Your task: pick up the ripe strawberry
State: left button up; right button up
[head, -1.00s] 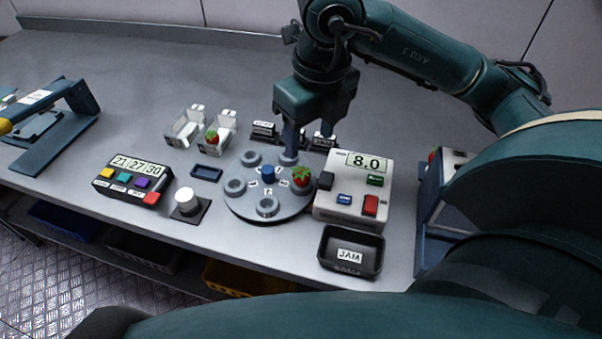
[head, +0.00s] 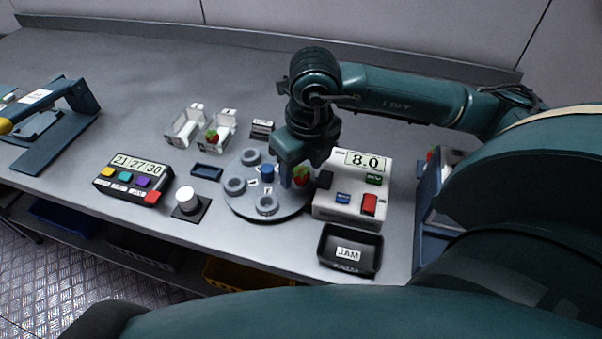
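A red ripe strawberry (head: 301,176) with a green top sits at the right side of the grey round turntable (head: 240,210), which has several ring-shaped seats and a blue knob in its middle. My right gripper (head: 297,177) points down at the strawberry. One blue finger shows close on the berry's left side. The other finger is hidden, and contact cannot be made out. The gripper looks open. Another red strawberry (head: 212,136) sits in a white carton (head: 224,127) farther back. My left gripper is out of view.
A white scale (head: 330,206) reading 8.0 stands close right of the turntable. A black JAM tray (head: 350,268) is in front of it. A button box (head: 132,180), a white knob (head: 187,200) and a small blue tray (head: 206,173) are to the left. The back of the table is clear.

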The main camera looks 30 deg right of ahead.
jog(key=c, duration=0.6)
jog(key=shift+o, duration=0.2)
